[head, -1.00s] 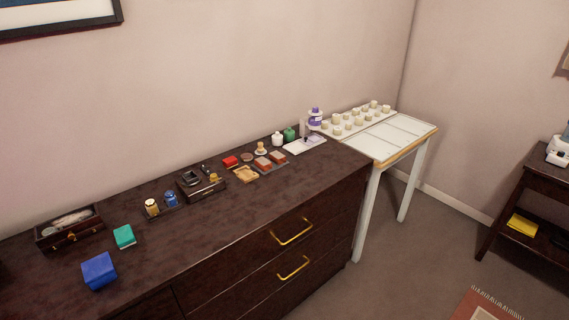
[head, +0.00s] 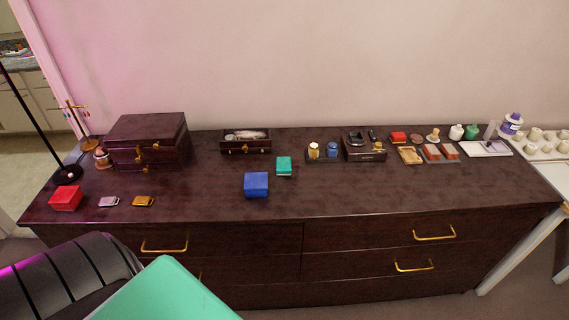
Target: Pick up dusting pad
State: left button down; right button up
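I cannot tell for sure which thing is the dusting pad. A small open dark box (head: 246,148) with brass fittings stands near the wall on the dresser (head: 320,190), and holds a pale, elongated item (head: 245,135) too small to make out. No yellow, pad-like item shows now. Neither of my grippers is in view.
A large dark jewelry box (head: 147,140), a red box (head: 66,198), a blue box (head: 256,184) and a teal box (head: 284,166) stand on the dresser. Small toiletries line its right side. A teal surface (head: 165,295) and a dark ribbed one (head: 65,280) fill the lower left.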

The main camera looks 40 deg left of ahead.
aim_at(283, 164)
jog(key=u, duration=1)
